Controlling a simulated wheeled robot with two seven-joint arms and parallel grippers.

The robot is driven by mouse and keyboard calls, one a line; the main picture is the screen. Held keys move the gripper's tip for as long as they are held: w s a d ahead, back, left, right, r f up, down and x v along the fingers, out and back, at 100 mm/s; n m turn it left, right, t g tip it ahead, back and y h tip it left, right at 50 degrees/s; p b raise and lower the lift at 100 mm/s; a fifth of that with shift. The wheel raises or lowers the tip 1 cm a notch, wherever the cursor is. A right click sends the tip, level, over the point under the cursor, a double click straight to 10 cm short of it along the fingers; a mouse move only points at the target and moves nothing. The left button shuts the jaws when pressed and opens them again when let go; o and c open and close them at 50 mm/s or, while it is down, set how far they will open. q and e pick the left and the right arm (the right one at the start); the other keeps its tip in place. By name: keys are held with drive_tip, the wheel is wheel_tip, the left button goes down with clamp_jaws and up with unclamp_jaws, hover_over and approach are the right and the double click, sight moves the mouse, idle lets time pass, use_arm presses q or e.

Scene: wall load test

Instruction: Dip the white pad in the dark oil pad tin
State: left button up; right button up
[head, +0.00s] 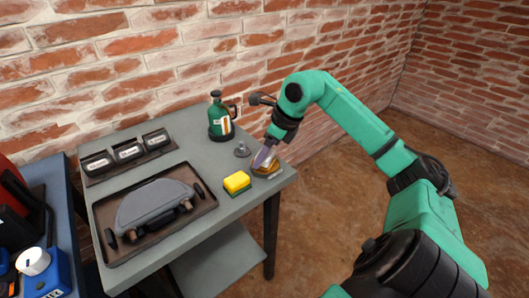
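My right gripper (264,160) is at the right end of the grey table, low over a small tan, rimmed item (268,172) that may be the oil pad tin. The fingers cover part of this item, and I cannot tell whether they touch it or hold anything. I cannot make out the white pad for certain. Three dark containers with pale labels (129,152) stand in a row on a tray at the back left of the table. My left gripper is not in view.
A yellow and green sponge (237,182) lies left of my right gripper. A green bottle (221,117) and a small grey knobbed item (242,149) stand behind. A dark tray (104,217) holds a grey half-round part. A blue bench (58,188) stands left; brick walls enclose the back.

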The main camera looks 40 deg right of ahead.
wheel_tip(320, 180, up, 7)
drive_tip(key=p, duration=0.6)
drive_tip(key=shift+f, duration=0.1)
idle(0.3)
idle(0.4)
